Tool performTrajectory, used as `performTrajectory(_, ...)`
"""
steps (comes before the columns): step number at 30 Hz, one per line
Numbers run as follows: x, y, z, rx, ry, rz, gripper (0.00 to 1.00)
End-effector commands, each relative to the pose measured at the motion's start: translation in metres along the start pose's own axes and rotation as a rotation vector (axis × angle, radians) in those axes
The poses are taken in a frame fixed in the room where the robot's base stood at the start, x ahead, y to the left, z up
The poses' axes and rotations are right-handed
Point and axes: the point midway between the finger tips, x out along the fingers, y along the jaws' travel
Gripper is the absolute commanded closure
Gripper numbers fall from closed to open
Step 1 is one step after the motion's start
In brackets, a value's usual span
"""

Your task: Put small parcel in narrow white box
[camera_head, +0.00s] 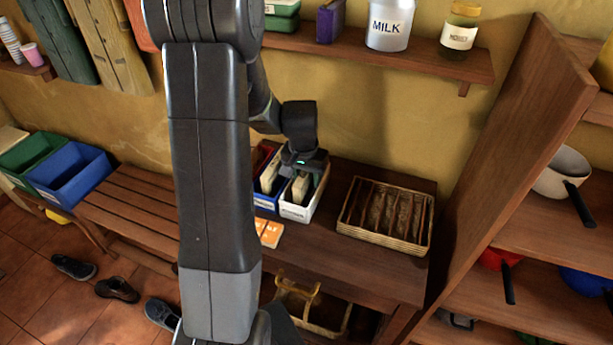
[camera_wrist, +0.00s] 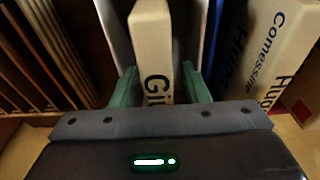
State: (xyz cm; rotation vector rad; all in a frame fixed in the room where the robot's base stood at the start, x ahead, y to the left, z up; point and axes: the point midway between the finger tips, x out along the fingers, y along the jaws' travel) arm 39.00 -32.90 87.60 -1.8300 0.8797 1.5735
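The small parcel (camera_head: 300,188) is a tan slab standing in the narrow white box (camera_head: 296,212) on the wooden counter. In the wrist view, the parcel (camera_wrist: 153,45) shows the letters "Gi" and stands between the pale walls of the white box (camera_wrist: 113,28). My gripper (camera_head: 302,172) is right above the box. In the wrist view, its green fingers (camera_wrist: 160,88) are on either side of the parcel, with a clear gap on the right and a slim one on the left. The parcel's lower end is hidden.
A blue box (camera_head: 265,203) with another parcel (camera_wrist: 268,50) stands close beside the white box. A wicker basket with dividers (camera_head: 383,238) is to the right. An orange booklet (camera_head: 269,232) lies in front. A shelf (camera_head: 385,48) with a milk pail (camera_head: 389,25) hangs above.

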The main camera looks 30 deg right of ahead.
Motion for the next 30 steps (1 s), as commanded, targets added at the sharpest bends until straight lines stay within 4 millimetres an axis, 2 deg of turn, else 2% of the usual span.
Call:
performTrajectory(7,-0.001,0.000,0.000,0.000,0.000,0.000,0.59)
performTrajectory(11,-0.009,0.000,-0.001,0.000,0.002,-0.001,0.59)
performTrajectory(14,-0.024,0.000,-0.002,0.000,0.005,-0.001,0.59)
performTrajectory(24,-0.092,0.000,-0.001,-0.001,0.004,-0.002,0.59)
performTrajectory(30,-0.117,0.000,-0.001,0.000,0.002,-0.001,0.59)
